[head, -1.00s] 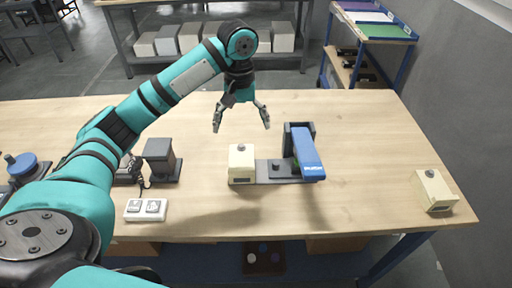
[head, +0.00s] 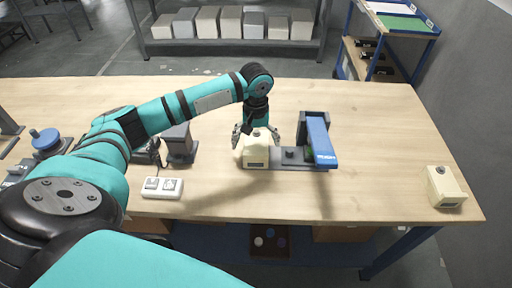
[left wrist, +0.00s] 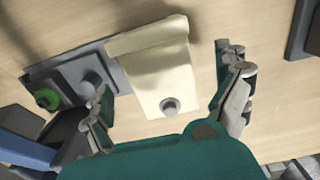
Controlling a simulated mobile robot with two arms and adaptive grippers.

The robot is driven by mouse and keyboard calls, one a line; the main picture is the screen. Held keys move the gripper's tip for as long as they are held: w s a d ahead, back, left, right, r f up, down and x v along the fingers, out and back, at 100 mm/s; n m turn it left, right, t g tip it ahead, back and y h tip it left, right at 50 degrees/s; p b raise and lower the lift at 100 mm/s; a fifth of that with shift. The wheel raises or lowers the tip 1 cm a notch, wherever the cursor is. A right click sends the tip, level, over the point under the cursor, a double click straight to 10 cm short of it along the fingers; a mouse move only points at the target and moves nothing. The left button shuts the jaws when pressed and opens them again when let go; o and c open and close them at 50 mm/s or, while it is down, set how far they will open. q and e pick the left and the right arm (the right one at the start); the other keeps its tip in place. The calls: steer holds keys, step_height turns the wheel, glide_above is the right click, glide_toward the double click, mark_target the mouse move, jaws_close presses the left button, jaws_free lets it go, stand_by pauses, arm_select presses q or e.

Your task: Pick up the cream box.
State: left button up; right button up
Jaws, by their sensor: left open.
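A cream box (head: 256,157) with a grey knob on top stands at the middle of the table, at the left end of a grey and blue fixture (head: 318,142). My left gripper (head: 257,138) is open and points down over this box. In the left wrist view the cream box (left wrist: 158,70) lies between the two spread fingers (left wrist: 165,92); neither clearly touches it. How far the fingertips reach down beside it I cannot tell. A second cream box (head: 445,189) with a knob stands near the table's right edge. My right gripper is not in view.
A white switch block (head: 162,188) and a dark grey block (head: 180,145) stand left of the middle box. A blue round knob (head: 44,138) is at the far left. The wooden table top (head: 385,150) is clear between the fixture and the right-hand box.

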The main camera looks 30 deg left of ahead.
mark_target(256, 145)
arm_select(q)
step_height(256, 145, down, 4)
steer(key=shift+w+a+r, duration=0.1)
steer(key=shift+w+r, duration=0.05)
steer(key=shift+r, duration=0.1)
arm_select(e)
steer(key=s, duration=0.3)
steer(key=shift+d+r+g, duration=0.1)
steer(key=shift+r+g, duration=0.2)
arm_select(q)
steer(key=c, duration=1.6)
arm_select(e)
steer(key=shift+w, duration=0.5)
